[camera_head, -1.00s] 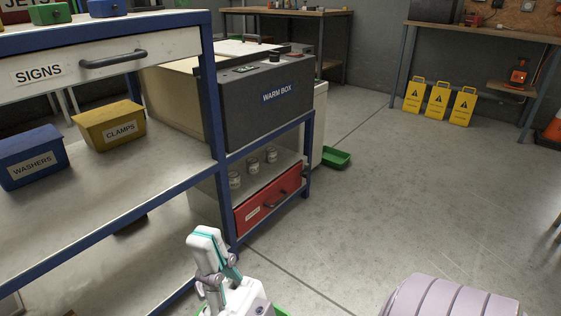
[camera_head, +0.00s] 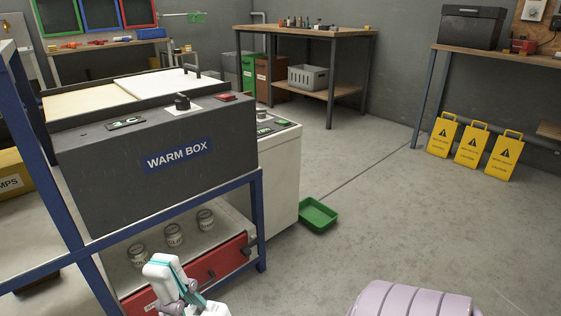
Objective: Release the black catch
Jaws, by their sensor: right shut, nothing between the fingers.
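No part in view can be surely told as the black catch. The dark grey WARM BOX (camera_head: 150,160) stands on the blue-framed bench at left, with a pale top behind its front panel. A black knob (camera_head: 182,102) and a red switch (camera_head: 225,97) sit on top of that panel. A small dark upright piece (camera_head: 196,70) shows at the box's far edge; its kind is unclear.
Several jars (camera_head: 174,233) stand on the shelf under the box, above a red drawer (camera_head: 215,266). A white cabinet (camera_head: 275,175) stands beside the box. A green tray (camera_head: 318,214) lies on the floor. Yellow signs (camera_head: 471,147) stand at right. The middle floor is clear.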

